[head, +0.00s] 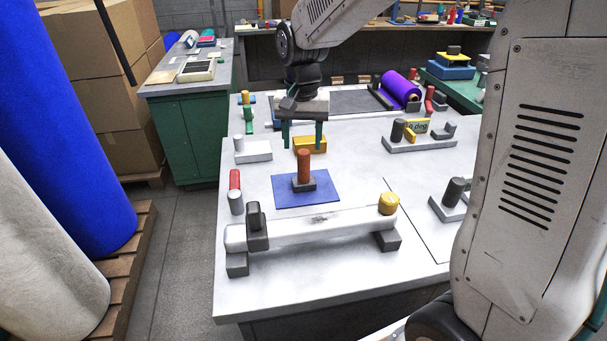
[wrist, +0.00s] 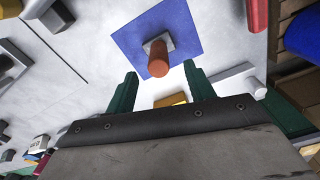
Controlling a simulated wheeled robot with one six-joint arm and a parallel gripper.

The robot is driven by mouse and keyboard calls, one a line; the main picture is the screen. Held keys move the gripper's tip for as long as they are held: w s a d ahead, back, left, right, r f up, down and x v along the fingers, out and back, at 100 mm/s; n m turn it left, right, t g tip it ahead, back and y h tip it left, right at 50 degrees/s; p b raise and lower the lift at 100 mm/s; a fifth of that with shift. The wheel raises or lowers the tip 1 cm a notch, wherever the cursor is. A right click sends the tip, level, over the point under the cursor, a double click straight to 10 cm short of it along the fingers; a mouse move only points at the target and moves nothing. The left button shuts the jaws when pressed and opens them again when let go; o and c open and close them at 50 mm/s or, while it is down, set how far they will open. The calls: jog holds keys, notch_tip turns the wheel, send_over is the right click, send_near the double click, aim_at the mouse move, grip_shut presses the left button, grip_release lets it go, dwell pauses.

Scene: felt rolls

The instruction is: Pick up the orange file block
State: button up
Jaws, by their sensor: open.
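An upright orange-brown cylinder on a small dark block, which I take as the orange file block (head: 303,165), stands on a blue sheet (head: 330,188) on the table. It also shows in the wrist view (wrist: 158,62), past the fingertips and roughly midway between them. My gripper (head: 303,140) is open and empty, its green fingers pointing down above and behind the block. In the wrist view my gripper (wrist: 160,72) has its two fingers wide apart. A low amber block (head: 313,144) lies behind it, partly hidden by the fingers in the head view.
A long pale roll (head: 315,226) on dark supports lies in front of the blue sheet. A purple roll (head: 402,89) lies farther back. The tabletop around the sheet is mostly clear.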

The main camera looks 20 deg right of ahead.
aim_at(304, 162)
jog(key=f, duration=0.7)
jog(key=shift+w+d+f, duration=0.1)
jog(key=shift+w+d, duration=0.05)
jog(key=shift+d, duration=0.1)
jog(key=c, duration=1.1)
